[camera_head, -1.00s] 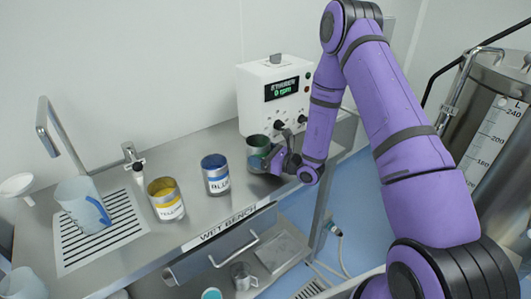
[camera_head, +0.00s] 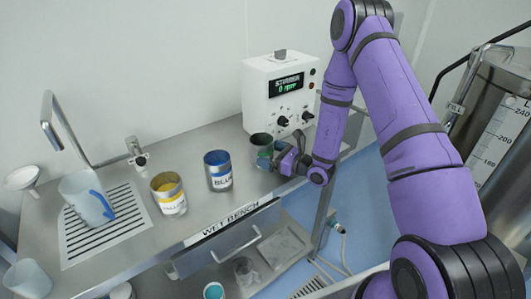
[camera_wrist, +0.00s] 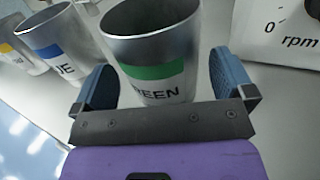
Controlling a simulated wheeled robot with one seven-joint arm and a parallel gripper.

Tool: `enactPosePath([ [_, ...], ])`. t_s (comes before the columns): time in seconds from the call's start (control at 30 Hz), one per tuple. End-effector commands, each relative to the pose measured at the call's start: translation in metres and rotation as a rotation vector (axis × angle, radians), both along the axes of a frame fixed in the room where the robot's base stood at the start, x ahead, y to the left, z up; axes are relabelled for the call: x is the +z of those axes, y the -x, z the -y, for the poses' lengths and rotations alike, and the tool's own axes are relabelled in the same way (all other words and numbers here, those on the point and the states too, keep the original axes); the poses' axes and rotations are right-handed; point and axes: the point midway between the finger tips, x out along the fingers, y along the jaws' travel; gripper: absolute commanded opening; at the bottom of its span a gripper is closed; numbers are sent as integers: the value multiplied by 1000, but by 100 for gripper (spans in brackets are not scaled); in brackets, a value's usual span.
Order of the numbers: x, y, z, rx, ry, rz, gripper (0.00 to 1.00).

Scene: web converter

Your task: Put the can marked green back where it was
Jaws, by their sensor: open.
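The can marked green (camera_head: 261,145) stands upright on the steel bench, at the right end of the row of cans and in front of the stirrer. In the wrist view the same can (camera_wrist: 155,52) shows its green band and part of the word GREEN. My gripper (camera_head: 276,158) is low at the can's right side in the head view. In the wrist view my gripper (camera_wrist: 162,82) is open, with one blue finger on each side of the can. Gaps show between the fingers and the can.
The blue can (camera_head: 218,171) and yellow can (camera_head: 168,194) stand to the left. The stirrer box (camera_head: 280,92) is close behind the green can. A jug (camera_head: 88,200) stands on the drain grate (camera_head: 130,222). The bench front edge is near my gripper.

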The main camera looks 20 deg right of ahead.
Motion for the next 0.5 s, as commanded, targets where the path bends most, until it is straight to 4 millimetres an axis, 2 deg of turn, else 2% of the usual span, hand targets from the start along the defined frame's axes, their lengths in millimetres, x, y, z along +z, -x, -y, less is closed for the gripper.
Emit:
enactPosePath([
  [0.3, 1, 49, 42, -3, -1, -2, 100],
  [0.5, 1, 67, 58, -1, -1, -1, 100],
])
